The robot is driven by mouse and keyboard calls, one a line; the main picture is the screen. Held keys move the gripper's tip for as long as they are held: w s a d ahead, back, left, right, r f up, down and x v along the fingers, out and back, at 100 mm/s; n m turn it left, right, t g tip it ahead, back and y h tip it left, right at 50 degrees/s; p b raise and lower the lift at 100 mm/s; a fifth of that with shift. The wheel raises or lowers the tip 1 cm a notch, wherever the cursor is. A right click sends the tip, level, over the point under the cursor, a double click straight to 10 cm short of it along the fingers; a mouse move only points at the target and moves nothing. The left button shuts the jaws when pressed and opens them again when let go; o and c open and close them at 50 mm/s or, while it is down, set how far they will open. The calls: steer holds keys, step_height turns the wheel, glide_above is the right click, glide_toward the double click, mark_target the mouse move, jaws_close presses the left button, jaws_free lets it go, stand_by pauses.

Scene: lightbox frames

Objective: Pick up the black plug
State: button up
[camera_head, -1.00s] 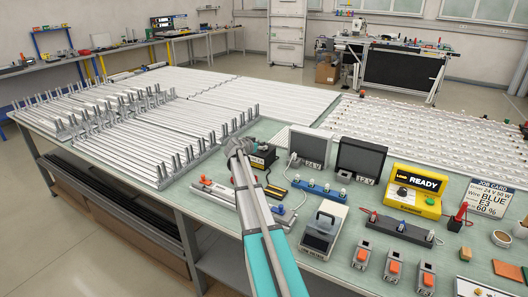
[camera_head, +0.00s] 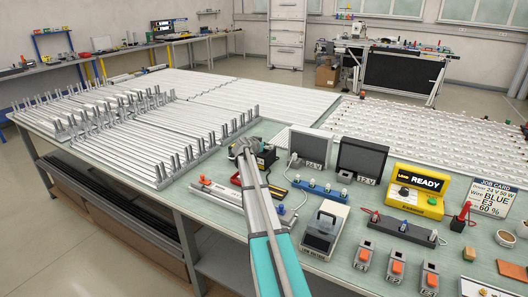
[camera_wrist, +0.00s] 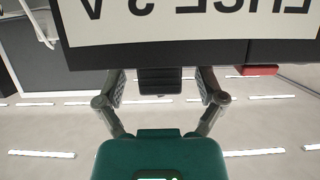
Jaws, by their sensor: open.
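My gripper (camera_head: 244,150) is at the dark box (camera_head: 266,157) on the green-topped table and covers part of it in the head view. In the wrist view my gripper (camera_wrist: 161,88) is open, with its two fingers apart. A dark ribbed block (camera_wrist: 160,80) shows between the fingers; it may be the black plug, but I cannot tell for sure. The box's pale label (camera_wrist: 190,22), with upside-down lettering, fills the top of the wrist view. No contact between the fingers and the block is clear. In the head view I cannot make out the plug behind my gripper.
A grey-black instrument (camera_head: 325,228) stands nearer. Metal racks (camera_head: 150,125) fill the table's left side. A yellow READY unit (camera_head: 418,190) stands further right.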

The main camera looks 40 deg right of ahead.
steer(key=shift+c, duration=0.2)
stand_by(0.3)
jaws_close()
steer(key=shift+r, duration=0.2)
stand_by(0.3)
step_height(320, 180, up, 3)
steer(key=p, duration=0.3)
steer(key=s+a+r+p, duration=0.8)
steer(key=s+r+p, duration=0.1)
steer(key=s+p, duration=0.1)
steer(key=shift+s+r, duration=0.35)
steer(key=shift+s, duration=0.45)
